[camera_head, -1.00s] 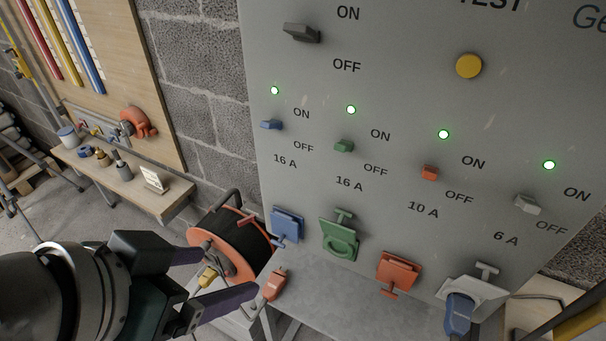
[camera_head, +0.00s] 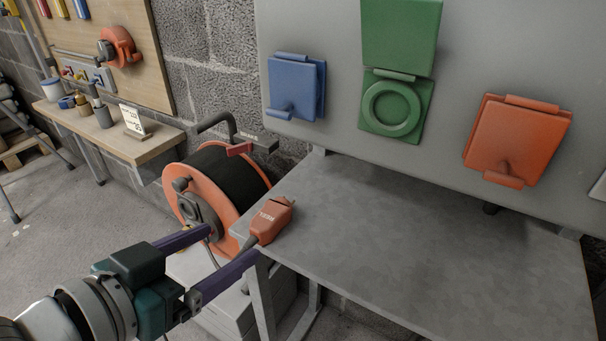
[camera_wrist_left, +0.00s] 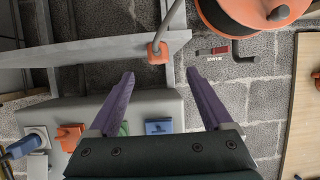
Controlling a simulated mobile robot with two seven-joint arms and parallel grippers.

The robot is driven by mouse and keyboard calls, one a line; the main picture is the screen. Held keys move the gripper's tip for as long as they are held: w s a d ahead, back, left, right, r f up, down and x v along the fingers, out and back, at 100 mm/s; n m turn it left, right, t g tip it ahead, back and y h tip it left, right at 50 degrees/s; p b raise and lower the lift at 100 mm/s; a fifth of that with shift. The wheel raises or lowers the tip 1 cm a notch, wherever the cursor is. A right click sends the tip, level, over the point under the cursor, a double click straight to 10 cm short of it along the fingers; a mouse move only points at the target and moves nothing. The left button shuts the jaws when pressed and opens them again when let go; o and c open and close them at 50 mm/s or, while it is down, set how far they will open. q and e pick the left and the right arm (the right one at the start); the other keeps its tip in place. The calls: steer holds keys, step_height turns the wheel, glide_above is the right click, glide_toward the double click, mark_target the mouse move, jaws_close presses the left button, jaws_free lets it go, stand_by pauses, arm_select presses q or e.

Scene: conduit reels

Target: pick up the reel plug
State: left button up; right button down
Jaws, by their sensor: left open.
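The reel plug (camera_head: 271,220) is an orange plug marked REEL, lying at the left edge of the grey shelf (camera_head: 400,235) with its cable hanging over the edge. In the wrist view the plug (camera_wrist_left: 157,52) shows ahead, roughly centred beyond the fingertips. My left gripper (camera_head: 232,245) has purple fingers, open and empty, just left of the plug and by the shelf edge. It also shows in the wrist view (camera_wrist_left: 160,74), fingers spread, with the plug apart from them. My right gripper is not in view.
An orange cable reel (camera_head: 205,195) with a crank stands behind the fingers. Above the shelf the panel has blue (camera_head: 297,88), green (camera_head: 393,104) and orange (camera_head: 518,140) sockets; the green lid is raised. A wooden bench (camera_head: 110,135) is at left. The shelf top is otherwise clear.

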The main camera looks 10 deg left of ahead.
mark_target(258, 227)
arm_select(q)
steer(key=b+x, duration=0.1)
steer(key=x, duration=0.3)
steer(key=shift+w+f+b, duration=0.2)
steer(key=shift+w+b, duration=0.05)
steer(key=shift+b, duration=0.1)
steer(key=b+x, duration=0.1)
steer(key=x, duration=0.1)
steer(key=b+x, duration=0.1)
steer(key=x, duration=0.1)
steer(key=shift+w+d+f, duration=0.1)
steer(key=shift+w+d, duration=0.05)
steer(key=shift+d, duration=0.15)
steer(key=shift+w+d+b, duration=0.1)
steer(key=shift+w+b, duration=0.25)
steer(key=shift+w, duration=0.1)
steer(key=shift+s, duration=0.1)
jaws_close()
